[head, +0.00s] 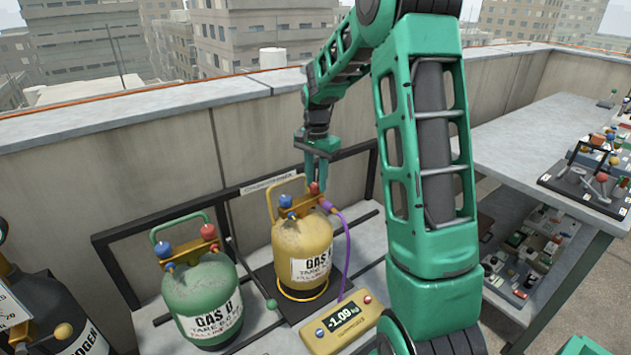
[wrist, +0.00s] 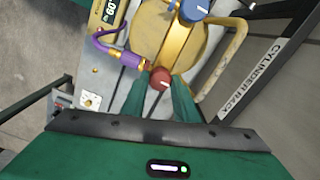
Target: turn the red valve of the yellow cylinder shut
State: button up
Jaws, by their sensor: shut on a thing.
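The yellow cylinder (head: 301,250) stands upright on a dark scale plate, with a blue valve (head: 286,202) and a red valve (head: 314,188) on its top fitting. My gripper (head: 316,178) reaches down from above onto the red valve. In the wrist view the red valve (wrist: 160,79) sits between the two green fingers of my gripper (wrist: 161,92), which are shut on it. The blue valve (wrist: 194,8) also shows there, clear of the fingers. A purple hose (wrist: 117,53) joins the fitting beside the red valve. The angle of the red valve cannot be told.
A green cylinder (head: 203,297) with its own red and blue valves stands to the left. A black rack rail (head: 165,224) runs behind the cylinders. A bench (head: 520,140) with several items stands at right.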

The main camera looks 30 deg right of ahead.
aim_at(316, 185)
jog(key=shift+a+m, duration=0.15)
jog(key=shift+m, duration=0.15)
jog(key=o, duration=1.1)
jog(key=shift+c, duration=0.2)
notch_tip(316, 185, up, 11)
jog(key=shift+f, duration=0.15)
jog(key=s+a+f+n, duration=0.2)
jog(key=s+n, duration=0.2)
jog(key=s, duration=1.4)
jog(key=s+a+f+n, duration=0.2)
jog(key=s+n, duration=0.2)
jog(key=s, duration=1.4)
jog(key=shift+s+a, duration=0.2)
jog(key=shift+a, duration=0.15)
